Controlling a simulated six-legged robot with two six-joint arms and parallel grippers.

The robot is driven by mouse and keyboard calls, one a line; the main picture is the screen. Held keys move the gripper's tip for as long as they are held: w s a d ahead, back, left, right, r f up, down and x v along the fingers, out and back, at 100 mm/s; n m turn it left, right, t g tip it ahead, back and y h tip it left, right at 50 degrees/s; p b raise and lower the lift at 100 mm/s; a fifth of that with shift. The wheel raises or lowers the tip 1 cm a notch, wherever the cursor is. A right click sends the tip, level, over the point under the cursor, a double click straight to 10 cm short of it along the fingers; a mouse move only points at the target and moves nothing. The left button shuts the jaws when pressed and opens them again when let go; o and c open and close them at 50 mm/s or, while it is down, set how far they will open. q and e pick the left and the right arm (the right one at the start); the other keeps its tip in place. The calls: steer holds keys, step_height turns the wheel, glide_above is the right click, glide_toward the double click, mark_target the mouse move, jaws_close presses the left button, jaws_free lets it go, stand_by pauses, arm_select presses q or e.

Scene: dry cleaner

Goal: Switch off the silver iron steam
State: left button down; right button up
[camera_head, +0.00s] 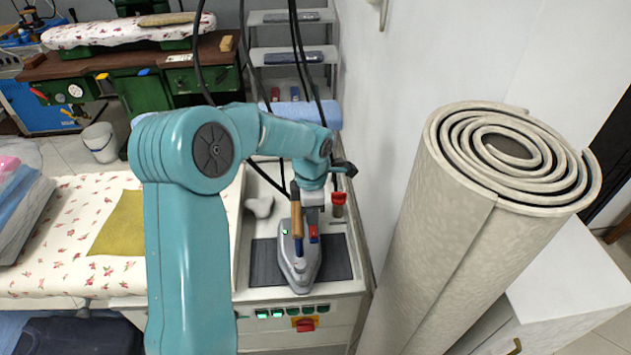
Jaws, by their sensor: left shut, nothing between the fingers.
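The silver iron (300,268) rests on a dark ribbed pad (263,258) on the ironing unit, its tip toward the front. A small green light shows on its left side, and a brown handle stands at its back. My left gripper (313,222) points down over the right rear of the iron, close to the red and blue parts there. It is shut with nothing in it; whether it touches the iron I cannot tell. My teal arm hides part of the table and the unit. My right gripper is out of view.
A large rolled beige carpet (450,230) stands close on the right, beside the white wall. The unit's front has green switches (278,313) and a red-and-yellow switch (304,325). Black cables hang behind my arm. A flowered ironing table (50,240) spreads to the left.

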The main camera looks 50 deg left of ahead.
mark_target(311, 232)
arm_select(q)
step_height(311, 232, up, 9)
steer(key=shift+a+r+b, duration=0.2)
steer(key=shift+a+b, duration=0.1)
steer(key=shift+w+d, duration=0.1)
steer(key=shift+f, duration=0.1)
stand_by(0.4)
